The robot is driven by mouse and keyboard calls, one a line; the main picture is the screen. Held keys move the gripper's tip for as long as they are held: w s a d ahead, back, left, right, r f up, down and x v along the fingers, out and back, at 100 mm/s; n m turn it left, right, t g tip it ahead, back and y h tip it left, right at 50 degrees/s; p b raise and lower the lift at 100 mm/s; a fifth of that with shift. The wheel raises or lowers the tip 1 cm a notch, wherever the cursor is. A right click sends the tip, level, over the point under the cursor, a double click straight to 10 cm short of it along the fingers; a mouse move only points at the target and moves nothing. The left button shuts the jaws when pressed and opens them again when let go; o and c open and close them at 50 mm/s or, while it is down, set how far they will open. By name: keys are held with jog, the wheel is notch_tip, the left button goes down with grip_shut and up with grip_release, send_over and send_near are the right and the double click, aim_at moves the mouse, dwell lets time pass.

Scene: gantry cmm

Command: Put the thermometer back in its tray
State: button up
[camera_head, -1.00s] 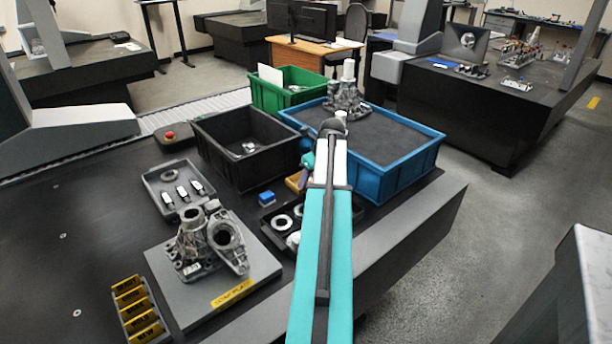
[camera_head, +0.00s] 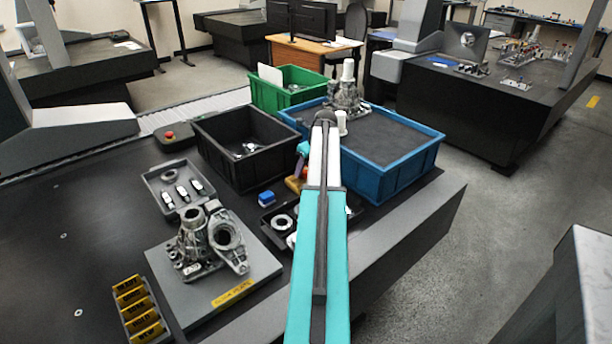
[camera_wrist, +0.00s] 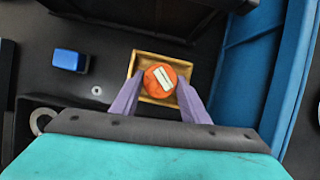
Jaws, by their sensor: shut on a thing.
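The thermometer is an orange-red round thing (camera_wrist: 160,80) with a white label, seen from above in the wrist view. My gripper (camera_wrist: 159,83) has its two purple fingers shut on its sides. Behind it is a small wooden tray (camera_wrist: 150,59), with its rim showing around the thermometer. I cannot tell whether the thermometer touches the tray floor or hangs above it. In the head view my gripper (camera_head: 299,179) is partly hidden by my arm, the orange thermometer (camera_head: 293,184) shows at its tip, and the tray is mostly hidden.
A blue block (camera_head: 266,198) lies left of the tray. A black bin (camera_head: 235,165) stands behind, and a large blue bin (camera_head: 400,180) stands close on the right. A black tray with rings (camera_head: 270,222) lies in front. A grey tray (camera_head: 160,180) is farther left.

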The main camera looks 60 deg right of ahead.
aim_at(305, 175)
jog(key=shift+f, duration=1.75)
jog(key=shift+f, duration=0.1)
jog(key=o, duration=0.9)
jog(key=v, duration=1.2)
jog(key=shift+s, duration=0.1)
